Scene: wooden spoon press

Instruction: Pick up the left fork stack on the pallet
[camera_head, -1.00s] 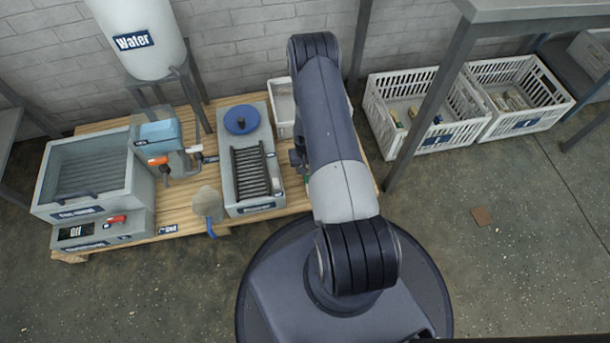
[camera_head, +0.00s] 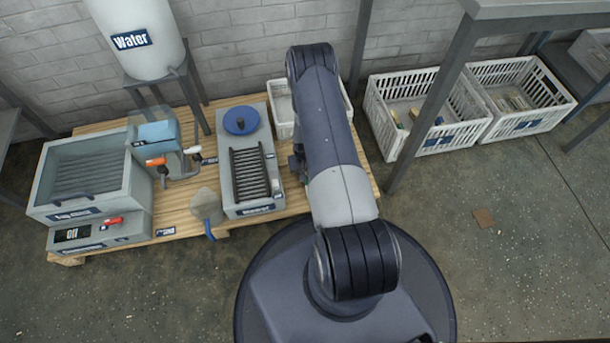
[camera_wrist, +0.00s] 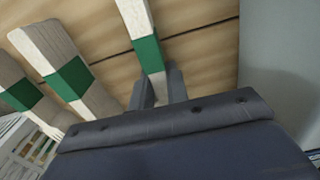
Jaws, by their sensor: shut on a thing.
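In the wrist view, my gripper (camera_wrist: 161,88) has its two fingers on either side of a narrow pale wooden stack with a green band (camera_wrist: 148,54), and it is shut on it. This stack is nearest the grey machine side (camera_wrist: 285,70) at the right of that view. Two more wooden stacks with green bands, a middle one (camera_wrist: 68,78) and an outer one (camera_wrist: 22,95), lie to the left and are not gripped. In the head view my arm hides the gripper and the stacks above the wooden pallet (camera_head: 182,222).
On the pallet stand a grey machine with a blue knob and dark rack (camera_head: 235,190), a boxy grey machine (camera_head: 85,175), a clear jug (camera_head: 206,204) and a white bin (camera_head: 283,110). White crates (camera_head: 405,145) stand on the floor at the right, beside a grey table leg (camera_head: 430,100).

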